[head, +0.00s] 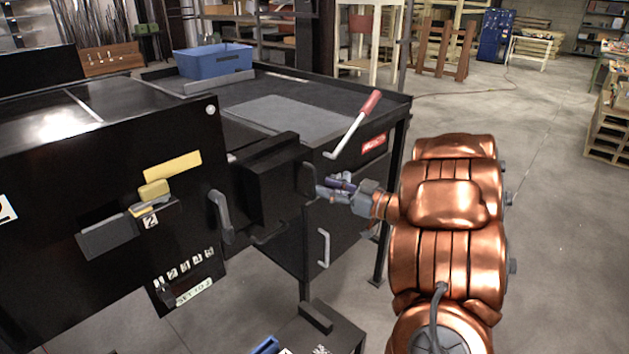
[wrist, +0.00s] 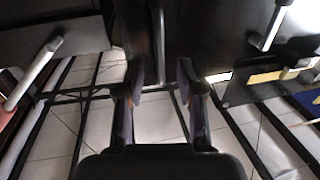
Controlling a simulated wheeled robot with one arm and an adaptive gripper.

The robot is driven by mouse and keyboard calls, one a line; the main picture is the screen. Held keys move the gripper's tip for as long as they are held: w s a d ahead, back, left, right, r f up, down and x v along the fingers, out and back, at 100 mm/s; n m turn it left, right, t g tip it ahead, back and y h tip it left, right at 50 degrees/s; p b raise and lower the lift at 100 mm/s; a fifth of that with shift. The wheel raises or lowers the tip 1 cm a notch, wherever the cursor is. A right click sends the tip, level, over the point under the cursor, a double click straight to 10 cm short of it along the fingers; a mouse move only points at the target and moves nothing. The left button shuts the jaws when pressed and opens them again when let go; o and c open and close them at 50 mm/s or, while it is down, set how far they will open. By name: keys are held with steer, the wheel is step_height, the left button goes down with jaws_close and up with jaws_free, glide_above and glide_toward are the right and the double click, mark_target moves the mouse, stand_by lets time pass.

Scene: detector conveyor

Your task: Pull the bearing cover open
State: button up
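The bearing cover looks to be the black box (head: 272,188) standing out from the black machine in the head view. It appears shut against the machine. A dark handle (head: 309,180) is on its right face. My gripper (head: 323,188) is at that handle, reaching in from the right. In the wrist view my gripper (wrist: 160,75) is open, with its two fingers apart. A thin dark upright bar (wrist: 158,50), likely the handle, shows between the fingertips. I cannot tell whether either finger touches it.
A red-gripped lever (head: 355,125) rises beside the cover, and a pale handle (head: 323,248) is on the cabinet below. A grey handle (head: 221,214) and yellow plate (head: 172,166) are on the left panel. A blue bin (head: 212,61) stands behind. Open floor (head: 560,260) lies right.

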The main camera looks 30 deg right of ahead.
mark_target(314, 195)
steer(key=shift+p+x, duration=0.5)
steer(key=shift+x, duration=1.9)
jaws_close()
steer(key=shift+d, duration=0.1)
